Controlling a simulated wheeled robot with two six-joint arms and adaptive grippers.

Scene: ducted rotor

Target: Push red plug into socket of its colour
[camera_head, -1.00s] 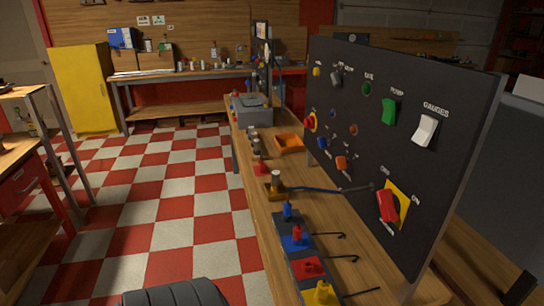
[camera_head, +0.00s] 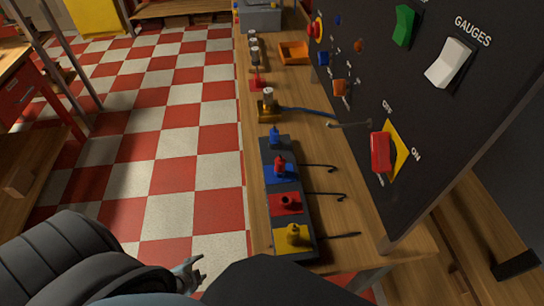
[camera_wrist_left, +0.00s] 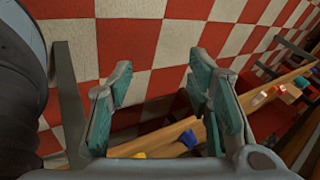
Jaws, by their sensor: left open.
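The red plug (camera_head: 281,162) stands upright on the blue socket block (camera_head: 278,174) in the head view. The red socket block (camera_head: 286,204) is just nearer, with a dark round opening and no plug in it. A blue plug (camera_head: 274,136) stands at the strip's far end, and a yellow plug (camera_head: 293,234) stands on the yellow block at the near end. My left gripper (camera_head: 188,271) is left of the strip, over the floor beside the bench edge. The wrist view shows its teal fingers (camera_wrist_left: 160,78) spread apart with nothing held. My right gripper is not in view.
A black upright panel (camera_head: 360,60) with switches rises right of the strip. Dark hooked rods (camera_head: 322,168) lie between them. A brass-coloured block with a blue cable (camera_head: 268,107) and an orange tray (camera_head: 294,53) sit farther along the bench (camera_head: 255,205). Checkered floor is clear at left.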

